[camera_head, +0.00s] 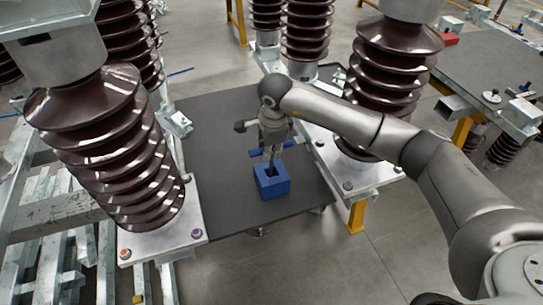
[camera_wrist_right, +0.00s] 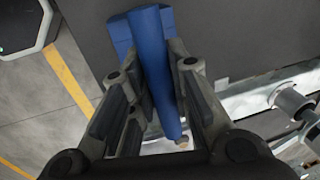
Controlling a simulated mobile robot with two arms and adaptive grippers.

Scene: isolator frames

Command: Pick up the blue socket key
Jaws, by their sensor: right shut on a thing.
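The blue socket key (camera_head: 287,146) shows in the head view as a blue bar lying crosswise between the fingers of my right gripper (camera_head: 271,151). In the right wrist view the key (camera_wrist_right: 157,70) is a long blue bar, with the fingers of the right gripper (camera_wrist_right: 152,75) on both sides of it. The right gripper is shut on the key, just above a blue block (camera_head: 271,183) with a dark opening in its top. Part of this block (camera_wrist_right: 122,38) shows behind the key in the wrist view. My left gripper is not in view.
The block stands on a dark grey tabletop (camera_head: 225,210). Large brown ribbed insulators stand left (camera_head: 105,150) and right (camera_head: 390,65) of it, on metal plates. Another dark table (camera_head: 490,65) is at the right rear. Open floor (camera_head: 290,260) lies in front.

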